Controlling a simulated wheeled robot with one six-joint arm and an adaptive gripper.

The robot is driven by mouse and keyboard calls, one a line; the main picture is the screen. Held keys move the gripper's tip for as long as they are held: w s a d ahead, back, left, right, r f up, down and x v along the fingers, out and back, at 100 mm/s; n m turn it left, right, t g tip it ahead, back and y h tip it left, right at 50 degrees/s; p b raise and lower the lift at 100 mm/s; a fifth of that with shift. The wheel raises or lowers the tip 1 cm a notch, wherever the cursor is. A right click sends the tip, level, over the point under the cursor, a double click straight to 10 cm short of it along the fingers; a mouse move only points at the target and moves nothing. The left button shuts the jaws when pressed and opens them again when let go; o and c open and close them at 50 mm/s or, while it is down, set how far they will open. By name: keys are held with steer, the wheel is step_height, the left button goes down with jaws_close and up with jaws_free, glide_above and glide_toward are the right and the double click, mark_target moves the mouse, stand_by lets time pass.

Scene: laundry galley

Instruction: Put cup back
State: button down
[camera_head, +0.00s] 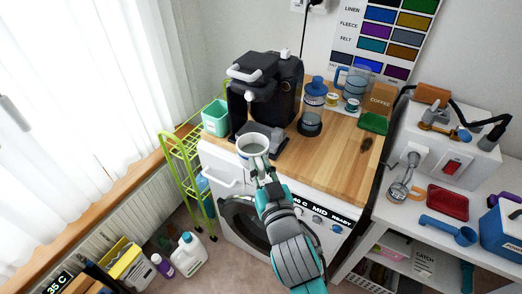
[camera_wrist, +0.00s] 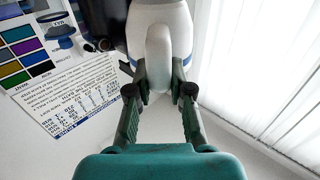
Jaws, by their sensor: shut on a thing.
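The fingers are shut on the handle. The cup looks upright; I cannot tell whether its base touches anything. Its underside is hidden in the head view.
A blue-lidded jar (camera_head: 314,98), coffee bag (camera_head: 380,99) and green tray (camera_head: 374,123) stand further back. A green rack (camera_head: 182,165) is at left, and a washer (camera_head: 245,222) is below the worktop.

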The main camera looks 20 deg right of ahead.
steer(key=shift+s+a+r, duration=0.1)
steer(key=shift+s+a, duration=0.25)
steer(key=shift+s, duration=0.35)
steer(key=w+d+m+g+h, duration=0.1)
steer(key=d+m+g+h, duration=0.9)
steer(key=d, duration=1.3)
step_height(320, 180, down, 9)
steer(key=t+h, duration=0.2)
steer(key=t, duration=0.1)
steer(key=shift+n, duration=0.4)
steer(key=c, duration=1.1)
jaws_free()
steer(key=shift+o, duration=0.2)
